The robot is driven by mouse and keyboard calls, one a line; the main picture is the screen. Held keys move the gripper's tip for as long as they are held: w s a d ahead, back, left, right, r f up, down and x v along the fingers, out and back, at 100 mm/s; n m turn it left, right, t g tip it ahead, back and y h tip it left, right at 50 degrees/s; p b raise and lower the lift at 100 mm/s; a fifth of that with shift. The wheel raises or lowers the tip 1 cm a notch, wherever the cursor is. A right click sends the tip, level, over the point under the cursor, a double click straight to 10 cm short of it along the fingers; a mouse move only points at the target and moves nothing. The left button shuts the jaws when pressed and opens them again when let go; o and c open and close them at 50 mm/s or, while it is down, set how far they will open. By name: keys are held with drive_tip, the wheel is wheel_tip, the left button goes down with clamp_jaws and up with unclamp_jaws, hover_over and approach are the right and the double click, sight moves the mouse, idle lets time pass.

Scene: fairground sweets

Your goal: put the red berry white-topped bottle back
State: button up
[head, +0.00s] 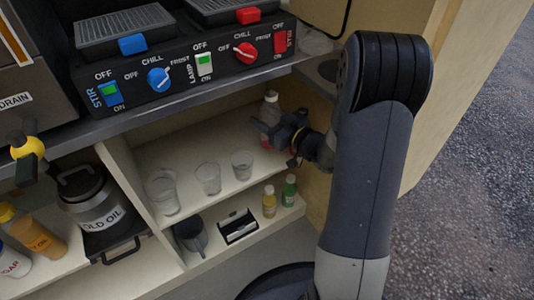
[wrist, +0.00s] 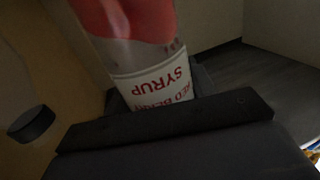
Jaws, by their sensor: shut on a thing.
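The red berry bottle (head: 270,112) is clear with a pale top and red liquid low down. It is upright at the right end of the upper shelf inside the counter. My gripper (head: 287,134) reaches in from the right and is shut on it. In the wrist view the bottle (wrist: 150,80) shows its white label with red "RED BERRY SYRUP" lettering, upside down, and the red liquid. Its top is out of that view, and the fingers are partly hidden. I cannot tell whether its base touches the shelf.
Several clear cups (head: 208,178) stand on the upper shelf (head: 190,150) to the left. Below are a yellow bottle (head: 269,201), a green bottle (head: 289,190), a grey jug (head: 191,235) and a black-and-white box (head: 237,226). The control panel (head: 180,75) overhangs the shelf; a wooden side wall is right.

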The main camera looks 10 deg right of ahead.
sight(266, 142)
wheel_tip(266, 142, down, 10)
drive_tip(key=b, duration=0.4)
drive_tip(key=shift+w+r, duration=0.1)
drive_tip(key=o, duration=1)
drive_tip(key=shift+b, duration=0.3)
drive_tip(key=shift+o, duration=0.2)
drive_tip(key=shift+r, duration=0.1)
drive_tip(key=p+v, duration=0.2)
drive_tip(key=v, duration=1)
drive_tip(key=shift+p, duration=0.35)
